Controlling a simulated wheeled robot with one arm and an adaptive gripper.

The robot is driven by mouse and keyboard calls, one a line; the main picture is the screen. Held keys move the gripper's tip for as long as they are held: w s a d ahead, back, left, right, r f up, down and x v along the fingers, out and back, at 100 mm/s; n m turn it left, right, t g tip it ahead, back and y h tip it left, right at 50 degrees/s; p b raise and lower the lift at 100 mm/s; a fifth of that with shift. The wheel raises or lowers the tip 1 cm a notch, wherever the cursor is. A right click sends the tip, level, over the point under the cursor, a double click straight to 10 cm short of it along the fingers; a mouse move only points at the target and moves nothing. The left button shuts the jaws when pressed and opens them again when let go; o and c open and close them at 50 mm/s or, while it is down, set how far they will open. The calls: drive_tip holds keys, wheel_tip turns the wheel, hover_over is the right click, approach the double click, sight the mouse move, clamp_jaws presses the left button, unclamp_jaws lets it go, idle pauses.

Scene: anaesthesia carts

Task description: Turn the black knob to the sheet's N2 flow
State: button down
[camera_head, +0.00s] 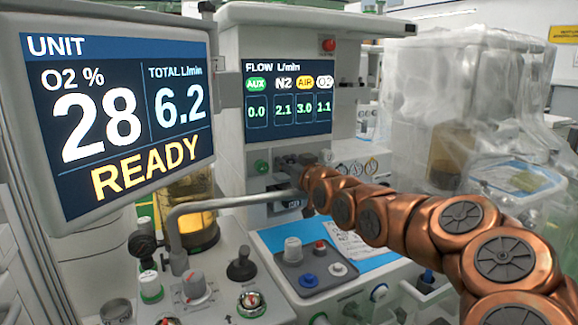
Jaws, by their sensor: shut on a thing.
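The flow screen (275,95) reads AUX 0.0, N2 2.1, AIR 3.0 and the last column 1.1. A row of knobs sits on the white panel below it, with a green knob (262,167) at its left. My gripper (287,168) is at this row, just right of the green knob and roughly below the N2 column. It is shut at the place of the black knob, which it hides. The printed sheet (347,246) lies on the blue work surface below, partly behind my copper-coloured arm. Its text is too small to read.
A large screen (120,110) at the left shows O2 28 %, total 6.2 L/min and READY. A grey bent pipe (225,202) passes just below my gripper. A console with a separate black knob (241,265) stands in front. A plastic-covered cart (430,100) stands at right.

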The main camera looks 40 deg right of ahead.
drive_tip(key=c, duration=1.1)
unclamp_jaws()
drive_tip(key=shift+r+n+p, duration=0.1)
drive_tip(key=shift+n+p, duration=0.2)
drive_tip(key=shift+p, duration=0.05)
